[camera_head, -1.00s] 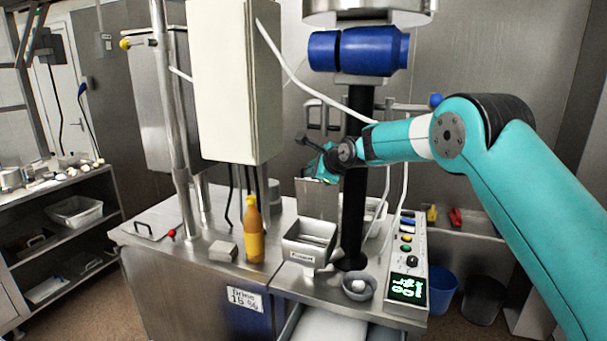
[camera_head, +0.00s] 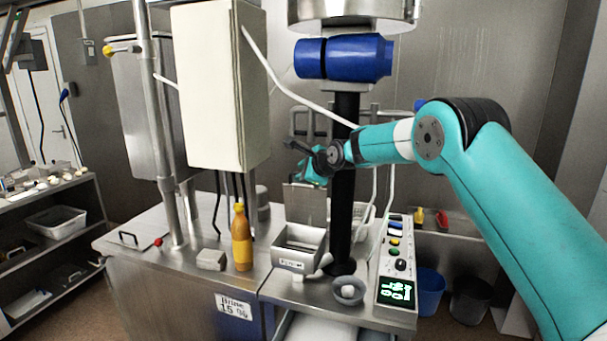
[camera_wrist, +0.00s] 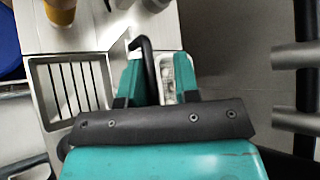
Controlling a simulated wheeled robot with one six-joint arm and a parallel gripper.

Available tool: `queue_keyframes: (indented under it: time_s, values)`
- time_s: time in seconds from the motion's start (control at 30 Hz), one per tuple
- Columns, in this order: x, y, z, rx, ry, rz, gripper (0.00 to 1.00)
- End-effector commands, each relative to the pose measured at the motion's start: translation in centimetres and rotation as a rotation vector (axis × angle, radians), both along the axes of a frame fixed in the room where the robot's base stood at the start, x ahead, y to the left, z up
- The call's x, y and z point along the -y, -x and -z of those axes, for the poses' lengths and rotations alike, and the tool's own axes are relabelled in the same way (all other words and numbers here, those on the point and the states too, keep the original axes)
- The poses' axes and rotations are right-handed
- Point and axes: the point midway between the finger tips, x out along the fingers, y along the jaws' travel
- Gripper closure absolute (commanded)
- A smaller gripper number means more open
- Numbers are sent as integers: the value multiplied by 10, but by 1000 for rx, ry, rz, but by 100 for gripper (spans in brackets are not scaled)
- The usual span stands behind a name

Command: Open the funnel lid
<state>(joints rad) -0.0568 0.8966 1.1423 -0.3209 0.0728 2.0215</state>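The metal funnel (camera_head: 300,262) is a square hopper on the steel counter, its mouth uncovered. Its inside with dark slots shows in the wrist view (camera_wrist: 108,88). The flat grey lid (camera_head: 305,205) stands roughly upright at the funnel's back edge. My gripper (camera_head: 310,172) is just above the lid's top edge. In the wrist view my gripper's teal fingers (camera_wrist: 158,72) are apart, with a black bent handle (camera_wrist: 146,55) between them, nearer the left finger. A gap shows right of the handle. Firm contact with the handle cannot be seen.
A black column (camera_head: 345,180) stands right of the lid, close to my arm. An orange bottle (camera_head: 241,242) and a small grey block (camera_head: 211,260) are left of the funnel. A grey bowl (camera_head: 349,291) and a control panel (camera_head: 397,270) are to the right.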

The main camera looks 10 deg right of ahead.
Motion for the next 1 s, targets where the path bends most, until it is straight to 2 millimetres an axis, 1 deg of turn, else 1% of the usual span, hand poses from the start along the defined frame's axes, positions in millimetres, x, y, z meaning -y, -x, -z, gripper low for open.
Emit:
queue_keyframes:
  time_s: [0.03, 0.23, 0.37, 0.5, 0.67, 0.8, 1.0]
  values:
    - [0, 2, 10, -19, 3, -1, 64]
    - [1, 4, 11, -22, 3, 1, 64]
    - [8, 14, 5, -21, 4, 5, 64]
    - [21, 35, -10, -14, 4, 11, 64]
    - [31, 65, -32, -6, 3, 4, 64]
    - [41, 93, -51, -2, 2, 2, 64]
    - [55, 123, -73, 2, 1, 1, 64]
